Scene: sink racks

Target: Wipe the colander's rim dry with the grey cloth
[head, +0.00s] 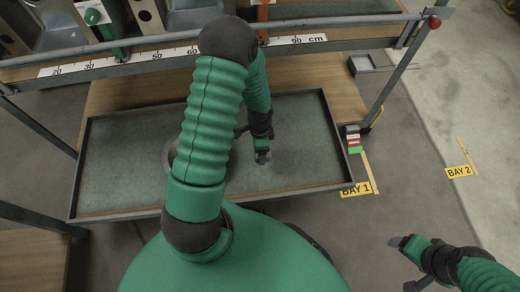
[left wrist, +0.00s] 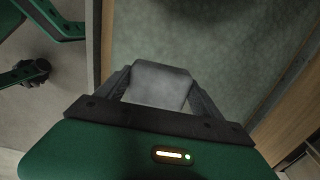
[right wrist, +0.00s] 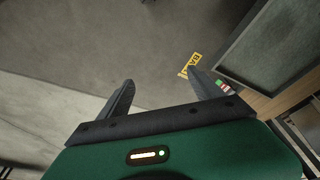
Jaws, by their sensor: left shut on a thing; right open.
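My left gripper (head: 263,157) is over the right part of the shallow tray (head: 112,165). In the left wrist view its fingers (left wrist: 160,92) are shut on the grey cloth (left wrist: 160,82), a pale folded block. A greyish curved edge, likely the colander (head: 170,152), shows in the tray just left of my left arm; the arm hides most of it. A dark rounded shape at the top of the left wrist view may be part of it. I cannot tell whether the cloth touches it. My right gripper (head: 398,263) is open and empty over the floor, right of the tray.
The tray has raised dark edges and rests on a wooden bench (head: 345,97). A rail with a centimetre scale (head: 120,62) runs behind it. A small grey box (head: 372,63) and a post stand at the right. Floor labels mark BAY 1 (head: 356,190) and BAY 2.

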